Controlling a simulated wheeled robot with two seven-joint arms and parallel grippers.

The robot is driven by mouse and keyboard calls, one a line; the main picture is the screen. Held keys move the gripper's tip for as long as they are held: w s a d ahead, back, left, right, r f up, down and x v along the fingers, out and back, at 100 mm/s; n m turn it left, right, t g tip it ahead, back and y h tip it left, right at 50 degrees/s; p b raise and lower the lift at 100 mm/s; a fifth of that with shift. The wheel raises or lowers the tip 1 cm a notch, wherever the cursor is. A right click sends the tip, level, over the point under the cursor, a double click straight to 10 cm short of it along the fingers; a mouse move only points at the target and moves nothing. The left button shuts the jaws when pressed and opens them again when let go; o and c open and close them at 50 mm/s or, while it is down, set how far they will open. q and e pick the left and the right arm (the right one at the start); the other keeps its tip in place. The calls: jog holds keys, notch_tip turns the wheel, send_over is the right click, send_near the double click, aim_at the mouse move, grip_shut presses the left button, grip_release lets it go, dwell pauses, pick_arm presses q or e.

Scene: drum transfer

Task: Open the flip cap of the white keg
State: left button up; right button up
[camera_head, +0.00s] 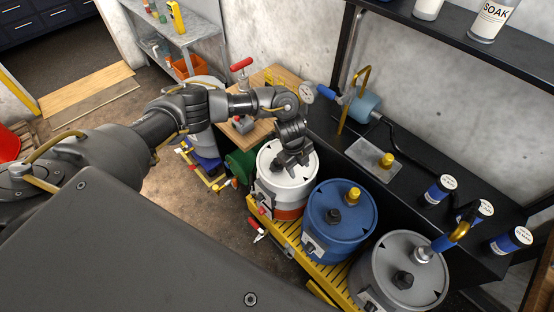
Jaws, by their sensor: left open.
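The white keg (265,183) with an orange lower band stands on a yellow slatted platform, left of a blue drum. My left gripper (294,162) is over the right part of the keg's white lid, pointing down. Its jaws are open, close above the lid. The flip cap cannot be made out; the gripper and wrist cover part of the lid. My right gripper is not in view.
The blue drum (341,222) with a yellow cap and a grey drum (404,272) stand to the right. A dark bench behind holds a tray (370,160) and several blue-and-white cans. A green container (241,166) is left of the keg.

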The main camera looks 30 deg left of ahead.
pick_arm(q)
notch_tip(320, 180, up, 5)
jog(key=y, duration=0.2)
send_over(277, 163)
jog(key=w, duration=0.1)
jog(key=shift+n+g, duration=0.4)
jog(key=f, duration=0.3)
jog(key=f+p, duration=0.1)
jog(key=f, duration=0.7)
jog(key=shift+w+a, duration=0.1)
jog(key=shift+a, duration=0.25)
jog(key=c, duration=1)
